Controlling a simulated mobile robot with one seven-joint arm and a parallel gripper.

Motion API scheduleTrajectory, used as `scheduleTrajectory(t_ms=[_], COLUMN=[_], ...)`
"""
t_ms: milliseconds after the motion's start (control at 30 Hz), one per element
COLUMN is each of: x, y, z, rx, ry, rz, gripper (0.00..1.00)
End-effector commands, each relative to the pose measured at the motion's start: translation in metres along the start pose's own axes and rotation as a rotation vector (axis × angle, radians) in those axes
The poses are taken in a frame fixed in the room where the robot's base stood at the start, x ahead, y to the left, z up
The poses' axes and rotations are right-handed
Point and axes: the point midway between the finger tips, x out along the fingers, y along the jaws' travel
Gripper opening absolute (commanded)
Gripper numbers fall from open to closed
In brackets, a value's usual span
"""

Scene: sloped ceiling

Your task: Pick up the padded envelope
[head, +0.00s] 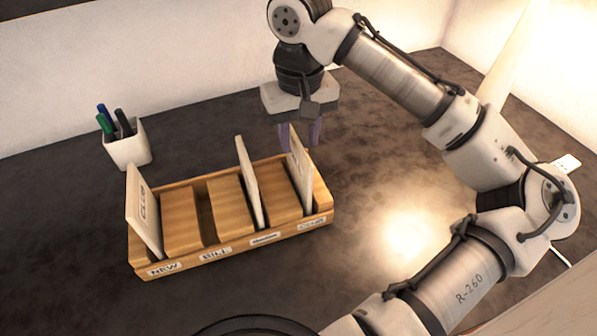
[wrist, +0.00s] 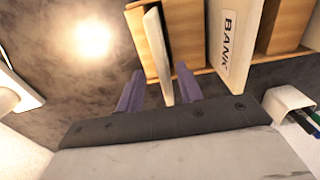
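Several pale envelopes stand in a wooden sorter (head: 236,252); the frames do not clearly show which one is padded. The right envelope (head: 301,178) stands below my gripper (head: 301,134). In the wrist view, the edge of this envelope (wrist: 157,52) shows between the two purple fingers (wrist: 159,88), with a gap on each side. My gripper is open, pointing down. The middle envelope (head: 248,180) is seen nearly edge-on; in the wrist view an envelope marked BANK (wrist: 232,45) stands beside the right one. The left envelope (head: 145,211) leans in the front-left slot and bears writing.
A white pen cup (head: 127,147) with several pens stands behind the sorter at the left. The sorter's front has slot labels, NEW (head: 163,269) and BILL (head: 216,253) among them. White walls stand behind.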

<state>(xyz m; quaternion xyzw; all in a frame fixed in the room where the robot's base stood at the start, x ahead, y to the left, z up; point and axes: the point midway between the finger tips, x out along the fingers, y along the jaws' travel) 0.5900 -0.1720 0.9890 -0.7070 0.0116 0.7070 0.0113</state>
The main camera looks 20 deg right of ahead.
Motion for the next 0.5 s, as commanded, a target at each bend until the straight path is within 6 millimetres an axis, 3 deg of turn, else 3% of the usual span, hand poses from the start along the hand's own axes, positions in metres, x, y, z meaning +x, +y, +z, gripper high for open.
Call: scheduleTrajectory(t_ms=[300, 500], x=[0.043, 0.047], y=[-0.003, -0.004], z=[0.002, 0.002], rx=[0.001, 0.000], ry=[-0.001, 0.000], rz=[0.000, 0.000], gripper=[0.36, 0.36])
